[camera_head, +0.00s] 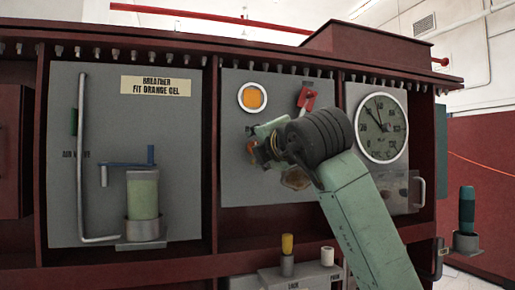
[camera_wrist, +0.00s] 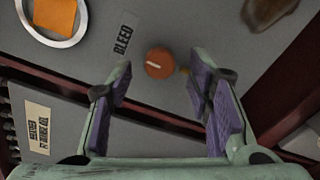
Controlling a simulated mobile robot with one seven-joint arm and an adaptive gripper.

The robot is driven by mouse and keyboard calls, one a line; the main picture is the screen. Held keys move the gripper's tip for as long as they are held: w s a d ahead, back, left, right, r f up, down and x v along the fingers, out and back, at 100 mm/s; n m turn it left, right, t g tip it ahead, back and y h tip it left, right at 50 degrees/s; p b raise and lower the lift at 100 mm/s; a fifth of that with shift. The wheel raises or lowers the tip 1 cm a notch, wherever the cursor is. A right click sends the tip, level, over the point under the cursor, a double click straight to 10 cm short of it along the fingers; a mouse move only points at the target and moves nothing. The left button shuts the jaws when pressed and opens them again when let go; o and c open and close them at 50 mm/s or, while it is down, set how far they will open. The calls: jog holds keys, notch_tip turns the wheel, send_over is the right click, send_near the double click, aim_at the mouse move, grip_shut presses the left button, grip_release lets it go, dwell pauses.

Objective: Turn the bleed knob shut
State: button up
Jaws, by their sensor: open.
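The bleed knob (camera_wrist: 160,63) is a round orange-brown knob with a white line across its face, on the grey panel beside the BLEED label (camera_wrist: 122,40) in the wrist view. My gripper (camera_wrist: 160,72) is open, with one purple-padded finger on each side of the knob in the picture. Clear gaps show between the pads and the knob, and I cannot tell whether the fingertips reach its depth. In the head view my gripper (camera_head: 262,150) is at the middle panel, and the knob (camera_head: 251,146) shows only in part beside the fingers.
A round orange window (camera_head: 252,97) and a red lever (camera_head: 306,99) sit above my gripper, with a dial gauge (camera_head: 381,127) to the right. A brown fitting (camera_head: 296,179) lies just below. The breather (camera_head: 143,195) with its blue handle is on the left panel.

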jog(key=v, duration=1)
